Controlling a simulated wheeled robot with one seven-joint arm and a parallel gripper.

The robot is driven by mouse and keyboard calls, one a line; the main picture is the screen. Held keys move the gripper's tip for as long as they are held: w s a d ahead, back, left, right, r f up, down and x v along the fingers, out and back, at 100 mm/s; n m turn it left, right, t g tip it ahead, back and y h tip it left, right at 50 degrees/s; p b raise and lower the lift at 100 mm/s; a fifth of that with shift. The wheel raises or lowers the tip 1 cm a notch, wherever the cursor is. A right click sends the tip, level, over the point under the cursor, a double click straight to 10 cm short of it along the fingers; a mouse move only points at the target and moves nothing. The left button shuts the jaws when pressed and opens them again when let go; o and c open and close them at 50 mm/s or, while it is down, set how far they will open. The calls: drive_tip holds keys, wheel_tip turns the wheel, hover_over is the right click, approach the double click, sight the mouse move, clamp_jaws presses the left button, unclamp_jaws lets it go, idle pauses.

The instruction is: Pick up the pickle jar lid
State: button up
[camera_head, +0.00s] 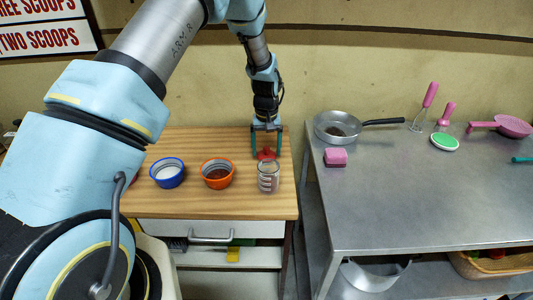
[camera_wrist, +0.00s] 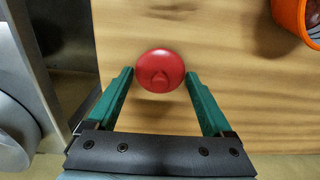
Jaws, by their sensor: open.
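In the wrist view the fingertips stand to the left and right of the lid's near edge. In the head view my gripper (camera_head: 267,153) is right at the lid. I cannot tell the exact height of the fingertips above the table.
A blue bowl (camera_head: 167,172) and an orange bowl (camera_head: 217,173) stand left of the jar. Across a narrow gap on the right is a metal table (camera_head: 430,205) with a pan (camera_head: 338,126) and a pink block (camera_head: 335,157).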

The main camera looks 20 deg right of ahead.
drive_tip(key=shift+c, duration=0.3)
drive_tip(key=c, duration=0.9)
drive_tip(key=shift+s+a+f, duration=0.1)
clamp_jaws()
